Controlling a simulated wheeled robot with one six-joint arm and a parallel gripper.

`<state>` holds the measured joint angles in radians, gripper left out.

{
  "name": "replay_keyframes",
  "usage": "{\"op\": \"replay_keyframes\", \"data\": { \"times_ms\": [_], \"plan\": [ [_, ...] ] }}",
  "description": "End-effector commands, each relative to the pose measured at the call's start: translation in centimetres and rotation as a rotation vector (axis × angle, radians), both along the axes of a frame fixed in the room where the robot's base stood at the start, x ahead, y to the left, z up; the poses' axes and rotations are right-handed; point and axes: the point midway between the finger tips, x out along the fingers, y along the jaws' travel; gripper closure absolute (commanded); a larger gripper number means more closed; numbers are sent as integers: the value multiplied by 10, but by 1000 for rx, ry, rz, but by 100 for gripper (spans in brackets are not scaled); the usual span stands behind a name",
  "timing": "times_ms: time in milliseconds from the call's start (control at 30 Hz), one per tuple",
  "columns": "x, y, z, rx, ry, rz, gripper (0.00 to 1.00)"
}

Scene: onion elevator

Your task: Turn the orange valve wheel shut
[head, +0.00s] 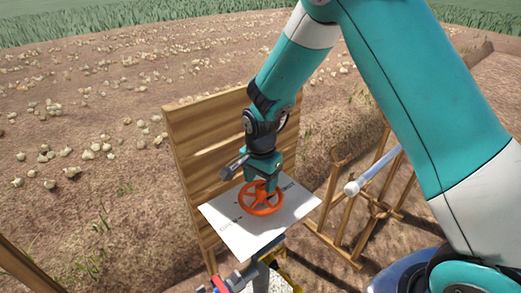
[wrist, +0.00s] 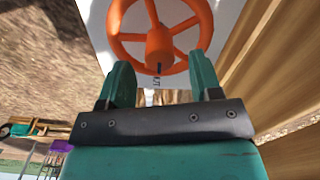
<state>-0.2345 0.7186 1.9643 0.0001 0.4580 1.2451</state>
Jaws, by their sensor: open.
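The orange valve wheel (head: 261,198) is a round spoked handwheel on a white plate (head: 238,236) with dark lettering, in the middle of the head view. In the wrist view the wheel (wrist: 160,42) fills the top centre, its hub bearing a dark mark that points toward the gripper. My gripper (head: 264,184) is at the wheel's far side in the head view. In the wrist view its two teal fingers (wrist: 160,75) are apart, one on each side of the hub, near the wheel's rim. Whether they touch the rim I cannot tell. Nothing is held between them.
A wooden board (head: 205,140) stands upright close behind the plate. A wooden rack (head: 355,205) with a pale blue bar stands to the right. Red, blue and yellow parts (head: 222,284) show below the plate. Soil with scattered onions (head: 95,150) lies beyond.

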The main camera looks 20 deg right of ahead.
Motion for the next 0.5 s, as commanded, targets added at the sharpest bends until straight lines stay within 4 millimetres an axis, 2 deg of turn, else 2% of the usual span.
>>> {"op": "replay_keyframes", "data": {
  "times_ms": [100,300,500],
  "plan": [
    [1,0,32,2,-8,0,42],
    [1,0,82,1,-8,-1,42],
    [1,0,117,1,-5,-1,42]
  ]
}}
